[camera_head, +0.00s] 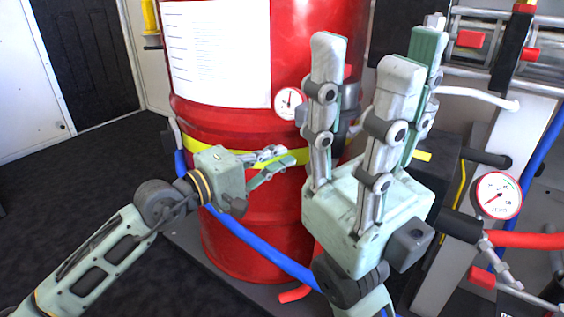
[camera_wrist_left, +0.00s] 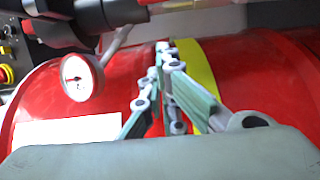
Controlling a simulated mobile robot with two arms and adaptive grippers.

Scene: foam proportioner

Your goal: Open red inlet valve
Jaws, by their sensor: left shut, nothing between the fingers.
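Several red valve handles show at the right of the head view. One red handle (camera_head: 471,38) and another red handle (camera_head: 530,54) are on the upper pipework, and a lower red handle (camera_head: 482,277) is on a pipe by the red hose. I cannot tell which is the inlet valve. My left gripper (camera_head: 288,157) is shut and empty in front of the red tank (camera_head: 235,235); its closed fingers (camera_wrist_left: 163,62) also show in the left wrist view. My right gripper (camera_head: 370,62) is large in the foreground, fingers up, spread and empty, hiding part of the tank's right side.
A blue hose (camera_head: 262,242) runs across the tank's front. A red hose (camera_head: 525,240) leaves to the right. Dark floor at the left is clear.

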